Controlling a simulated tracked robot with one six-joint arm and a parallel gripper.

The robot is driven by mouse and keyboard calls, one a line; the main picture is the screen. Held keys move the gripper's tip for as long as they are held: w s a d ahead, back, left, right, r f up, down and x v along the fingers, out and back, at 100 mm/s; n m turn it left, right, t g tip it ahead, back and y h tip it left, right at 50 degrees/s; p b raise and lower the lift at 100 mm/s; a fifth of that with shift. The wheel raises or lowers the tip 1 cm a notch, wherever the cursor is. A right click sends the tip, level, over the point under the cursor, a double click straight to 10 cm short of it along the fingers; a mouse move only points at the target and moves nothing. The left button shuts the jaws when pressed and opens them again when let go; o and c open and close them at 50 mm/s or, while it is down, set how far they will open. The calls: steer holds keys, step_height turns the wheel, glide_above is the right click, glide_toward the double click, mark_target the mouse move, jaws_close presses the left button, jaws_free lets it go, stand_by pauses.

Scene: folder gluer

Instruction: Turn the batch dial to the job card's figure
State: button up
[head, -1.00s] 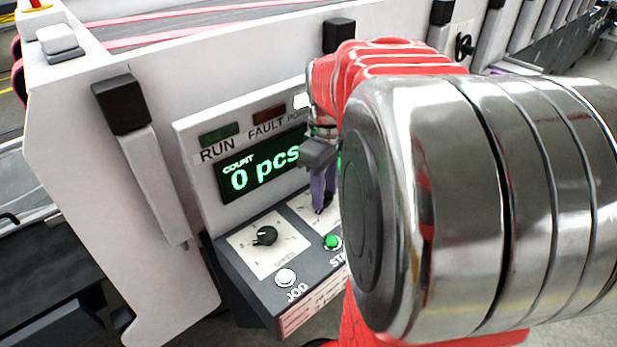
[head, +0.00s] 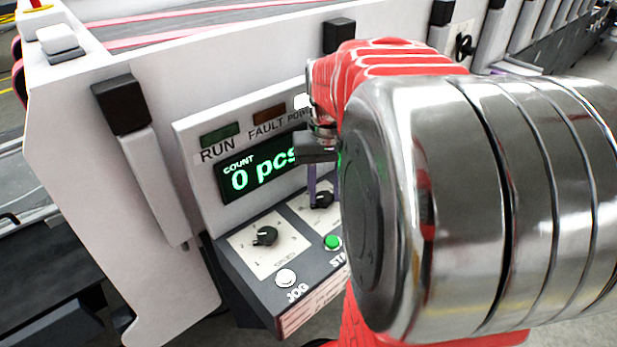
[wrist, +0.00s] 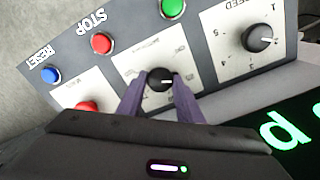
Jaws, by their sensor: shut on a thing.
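The batch dial (wrist: 160,78) is a round black knob on a white scale plate in the middle of the wrist view. Its pale pointer mark faces right there. In the head view the dial (head: 323,199) shows low between my fingers. My gripper (wrist: 159,86) has its two purple fingers on either side of the knob, shut on it. The gripper (head: 322,190) points down at the panel in the head view. The scale figures are too small to read. I cannot make out a job card figure.
The speed dial (head: 265,236) sits left of the batch dial in the head view, above the white JOG button (head: 286,278). A green button (head: 333,242) is close by. The display (head: 259,169) reads 0 pcs. Red STOP (wrist: 101,43) and blue RESET (wrist: 51,75) buttons show in the wrist view.

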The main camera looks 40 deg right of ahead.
mark_target(324, 196)
steer(key=shift+m, duration=0.4)
steer(key=o, duration=1)
steer(key=shift+o, duration=0.2)
step_height(324, 196, up, 14)
steer(key=shift+f, duration=0.1)
stand_by(0.5)
